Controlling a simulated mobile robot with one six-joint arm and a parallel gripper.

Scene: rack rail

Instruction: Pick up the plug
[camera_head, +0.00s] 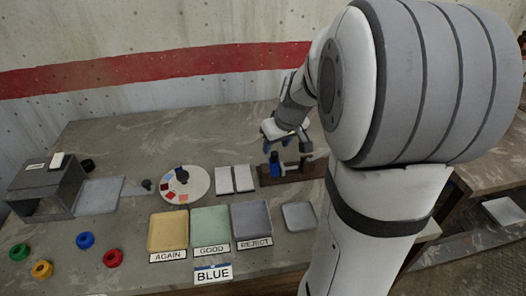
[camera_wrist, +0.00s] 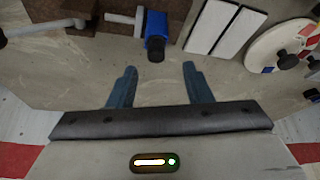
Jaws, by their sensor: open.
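A blue block with a black round end (camera_wrist: 155,35), perhaps the plug, is at the top middle of the wrist view. In the head view the blue block (camera_head: 275,162) is at a brown stand, partly below my arm. My gripper (camera_wrist: 158,70) is open, its two blue-grey fingers apart with only bare table visible between them. The block lies just beyond the fingertips, roughly in line with the gap and apart from them.
A brown stand (camera_head: 268,180) with a pale rod is beside the block. Two white tiles (camera_wrist: 228,30) and a round palette (camera_head: 198,188) are close by. Labelled trays (camera_head: 168,232), coloured rings (camera_head: 86,240) and a dark grey box (camera_head: 45,188) occupy the front and left.

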